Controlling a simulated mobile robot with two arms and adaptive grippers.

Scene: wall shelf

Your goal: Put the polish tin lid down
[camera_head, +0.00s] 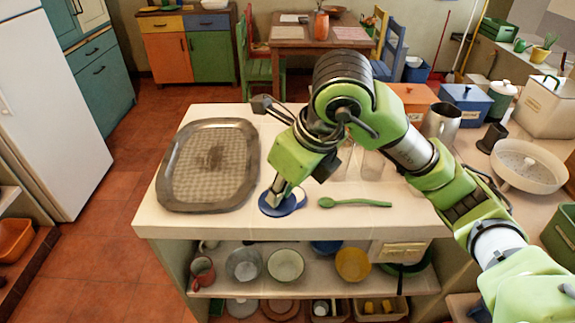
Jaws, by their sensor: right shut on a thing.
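A round blue polish tin lid (270,209) is at the front middle of the pale counter top (340,217). My right gripper (277,195) points down and is shut on it. The lid is at or very near the counter surface; I cannot tell if it touches. A blue and whitish round shape, perhaps the tin (298,198), shows just to the right of the lid, partly hidden by the gripper. My left gripper is not in view.
A worn metal tray (171,193) lies to the left on the counter. A green spoon (355,203) lies close to the right. Clear glasses (373,165) stand behind, partly hidden by my arm. Bowls and a red mug (202,272) sit on the shelf below.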

